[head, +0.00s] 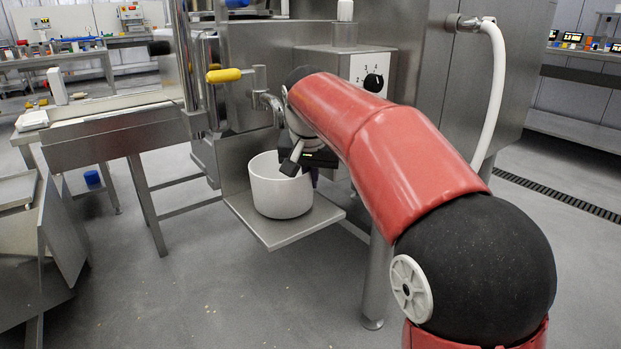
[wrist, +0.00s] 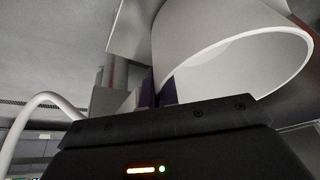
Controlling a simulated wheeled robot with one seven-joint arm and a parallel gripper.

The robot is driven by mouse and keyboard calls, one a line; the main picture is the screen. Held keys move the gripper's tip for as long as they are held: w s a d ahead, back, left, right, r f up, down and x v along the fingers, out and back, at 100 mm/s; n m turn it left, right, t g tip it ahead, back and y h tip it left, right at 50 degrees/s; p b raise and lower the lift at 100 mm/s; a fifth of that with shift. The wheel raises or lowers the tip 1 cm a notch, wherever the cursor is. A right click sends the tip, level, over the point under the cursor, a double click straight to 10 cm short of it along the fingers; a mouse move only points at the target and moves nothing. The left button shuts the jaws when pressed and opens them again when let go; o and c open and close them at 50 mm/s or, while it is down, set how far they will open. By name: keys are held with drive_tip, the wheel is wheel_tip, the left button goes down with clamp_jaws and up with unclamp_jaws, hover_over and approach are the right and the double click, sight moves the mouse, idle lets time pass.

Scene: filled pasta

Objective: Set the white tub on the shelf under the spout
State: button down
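The white tub (head: 281,192) is upright on the small metal shelf (head: 290,232) that juts from the machine. A metal pipe fitting (head: 268,104), which looks like the spout, is above the tub. My gripper (head: 312,172) is at the tub's right rim, partly hidden by my arm and the tub. In the wrist view the tub (wrist: 205,42) shows its open mouth. There the dark fingers of my gripper (wrist: 158,92) stand close together on either side of the tub's wall and look shut on it. Whether the tub's base touches the shelf everywhere is hard to tell.
The steel machine with a dial box (head: 362,70) stands behind the shelf. A yellow-handled lever (head: 224,75) sticks out left of the spout. A white hose (head: 495,95) curves down at the right. A metal table (head: 110,135) stands at the left. Open floor lies in front.

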drive_tip(key=shift+s+f, duration=0.1)
drive_tip(key=shift+f, duration=0.2)
drive_tip(key=c, duration=1.7)
unclamp_jaws()
drive_tip(key=p+v, duration=0.3)
drive_tip(key=v, duration=0.9)
drive_tip(key=s+d+f+n, duration=0.1)
drive_tip(key=s+d+f, duration=0.4)
drive_tip(key=s+d, duration=0.45)
drive_tip(key=shift+n+t, duration=0.6)
drive_tip(key=shift+n, duration=0.1)
drive_tip(key=s+d+f, duration=0.1)
drive_tip(key=s+f, duration=0.4)
drive_tip(key=s+d+f, duration=0.1)
drive_tip(key=s+f, duration=0.4)
drive_tip(key=s+d+f, duration=0.1)
drive_tip(key=s+f, duration=0.4)
drive_tip(key=s, duration=0.1)
drive_tip(key=shift+s+d, duration=0.1)
drive_tip(key=shift+r, duration=0.2)
